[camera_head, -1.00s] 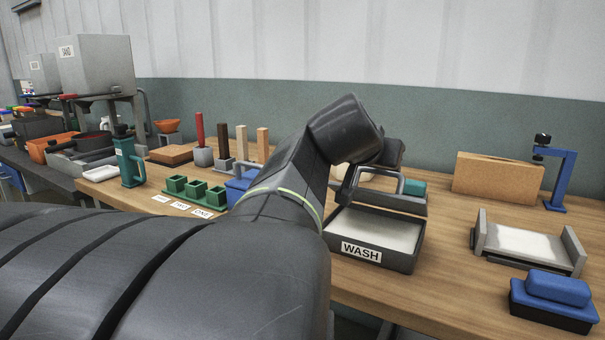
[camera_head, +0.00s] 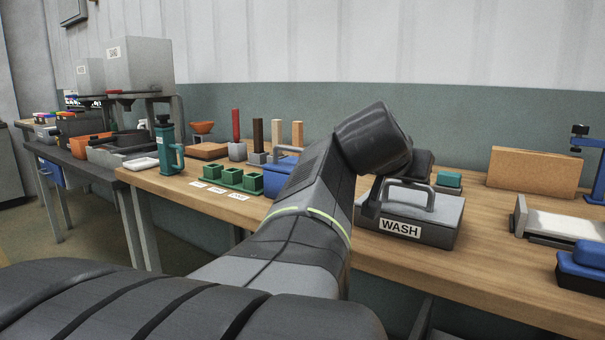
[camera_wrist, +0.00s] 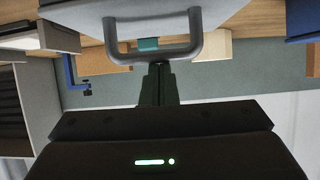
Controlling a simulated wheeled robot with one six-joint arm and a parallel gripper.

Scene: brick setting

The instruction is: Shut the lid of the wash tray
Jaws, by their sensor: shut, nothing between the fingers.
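The wash tray (camera_head: 437,238) is a dark box with a WASH label on the workbench, right of centre in the head view. Its grey lid (camera_head: 440,211) lies flat over it, covering the white inside. A grey bar handle (camera_head: 428,190) stands up from the lid. In the wrist view the handle (camera_wrist: 195,45) and lid (camera_wrist: 110,10) fill the top of the picture. My gripper (camera_wrist: 158,68) is shut and empty, with its fingertips close to the handle bar; I cannot tell whether they touch. In the head view my arm hides most of the gripper.
A tan block (camera_head: 530,172) and a tray with white content (camera_head: 560,224) stand to the right, beside a blue block (camera_head: 585,268). Green cups (camera_head: 230,176), upright bars and a teal bottle (camera_head: 168,150) stand to the left. Bare wood lies in front of the wash tray.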

